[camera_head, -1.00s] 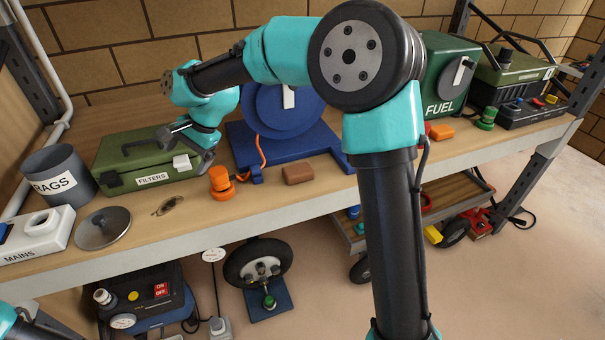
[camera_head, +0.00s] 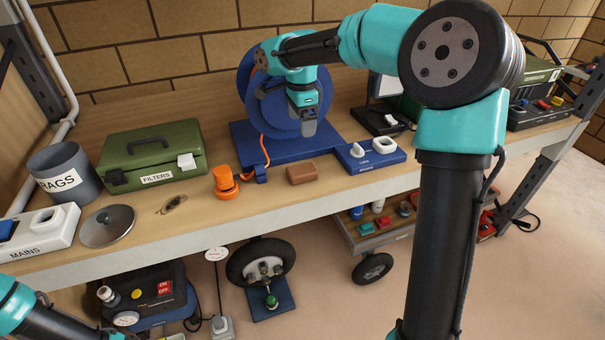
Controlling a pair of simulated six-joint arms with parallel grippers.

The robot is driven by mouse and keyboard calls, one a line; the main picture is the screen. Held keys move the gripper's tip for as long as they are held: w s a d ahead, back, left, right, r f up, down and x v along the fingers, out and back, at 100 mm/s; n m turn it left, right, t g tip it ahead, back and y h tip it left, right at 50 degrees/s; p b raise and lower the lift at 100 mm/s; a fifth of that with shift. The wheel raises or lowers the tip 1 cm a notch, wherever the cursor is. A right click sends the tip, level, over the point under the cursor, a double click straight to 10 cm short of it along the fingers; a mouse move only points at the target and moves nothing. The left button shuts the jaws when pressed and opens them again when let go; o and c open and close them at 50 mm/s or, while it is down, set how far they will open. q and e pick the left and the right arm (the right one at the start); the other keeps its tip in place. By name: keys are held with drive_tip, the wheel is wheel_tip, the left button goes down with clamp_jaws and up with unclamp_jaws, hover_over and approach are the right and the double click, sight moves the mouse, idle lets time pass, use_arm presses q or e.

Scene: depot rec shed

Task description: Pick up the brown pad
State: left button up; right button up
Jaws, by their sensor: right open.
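The brown pad (camera_head: 301,173) is a small block lying flat on the wooden bench near its front edge, just in front of the blue reel's base. My right gripper (camera_head: 308,130) is open and points down above and behind the pad as seen here, in front of the blue reel. It is apart from the pad, and nothing shows between its fingers. The gap between the fingers is hard to make out. Part of my left arm shows in the bottom left corner, but its gripper is out of view.
An orange plug (camera_head: 226,181) stands left of the pad, with an orange cord. A blue box with white knobs (camera_head: 370,156) is close on the right. The blue reel (camera_head: 262,100) rises behind. A green filters case (camera_head: 152,153) and a round metal lid (camera_head: 107,226) lie farther left.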

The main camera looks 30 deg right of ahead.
hover_over(302, 169)
wheel_tip(302, 169, down, 12)
drive_tip(key=shift+s+a+r, duration=0.1)
drive_tip(key=shift+r, duration=0.1)
drive_tip(key=shift+f, duration=0.3)
drive_tip(key=shift+f, duration=2.65)
drive_tip(key=c, duration=1)
drive_tip(key=shift+r, duration=0.1)
drive_tip(key=shift+r, duration=0.1)
